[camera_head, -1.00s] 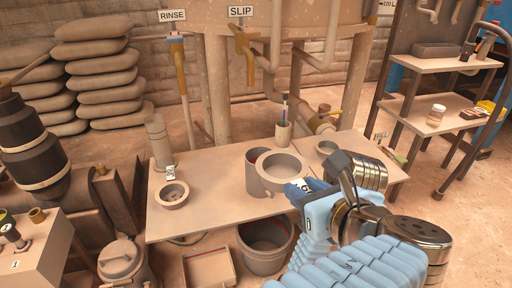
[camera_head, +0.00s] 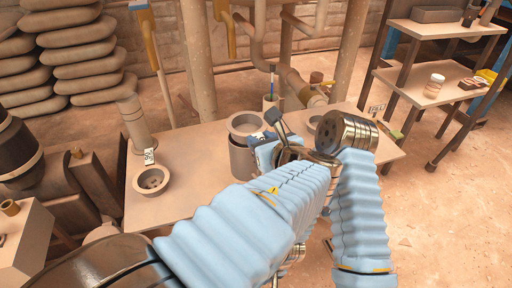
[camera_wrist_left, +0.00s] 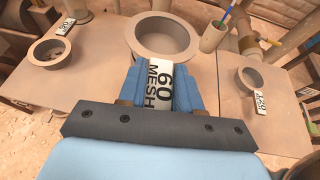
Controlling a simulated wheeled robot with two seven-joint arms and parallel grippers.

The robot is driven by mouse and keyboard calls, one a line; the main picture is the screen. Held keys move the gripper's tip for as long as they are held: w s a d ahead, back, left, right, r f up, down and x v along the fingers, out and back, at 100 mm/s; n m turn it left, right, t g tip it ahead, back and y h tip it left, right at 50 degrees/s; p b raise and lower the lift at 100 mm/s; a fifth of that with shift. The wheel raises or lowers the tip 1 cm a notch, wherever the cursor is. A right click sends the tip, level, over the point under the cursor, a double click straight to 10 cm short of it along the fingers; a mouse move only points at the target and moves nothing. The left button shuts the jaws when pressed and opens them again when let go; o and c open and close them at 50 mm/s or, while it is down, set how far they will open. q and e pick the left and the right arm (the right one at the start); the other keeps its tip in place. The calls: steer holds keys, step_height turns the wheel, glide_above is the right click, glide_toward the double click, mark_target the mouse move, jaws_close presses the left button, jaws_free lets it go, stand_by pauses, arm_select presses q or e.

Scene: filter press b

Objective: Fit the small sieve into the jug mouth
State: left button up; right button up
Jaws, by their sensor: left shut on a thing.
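My left gripper (camera_head: 265,146) is shut on the tag handle of a round grey sieve (camera_head: 246,123); it also shows in the left wrist view (camera_wrist_left: 160,85). The handle reads "60 MESH" (camera_wrist_left: 160,83). In the left wrist view the sieve (camera_wrist_left: 165,36) looks roughly level. Two other tagged sieves lie on the table, one left (camera_head: 151,181) and one right (camera_head: 314,122). My right gripper is out of view.
The table (camera_head: 190,150) has bare room between the left sieve and the jug. Pipes and tank legs (camera_head: 204,75) rise at the back. A shelf rack (camera_head: 425,85) stands at the right.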

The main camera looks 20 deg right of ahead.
arm_select(q)
steer(key=shift+w+a+f, duration=0.1)
steer(key=shift+w+f, duration=0.4)
steer(key=shift+f, duration=0.1)
steer(key=f, duration=0.2)
steer(key=shift+w+f+b, duration=0.25)
steer(key=shift+f+b, duration=0.05)
steer(key=shift+f, duration=0.1)
jaws_close()
steer(key=shift+s+f, duration=0.1)
steer(key=shift+f, duration=0.4)
steer(key=o, duration=1.1)
jaws_free()
steer(key=shift+r, duration=0.15)
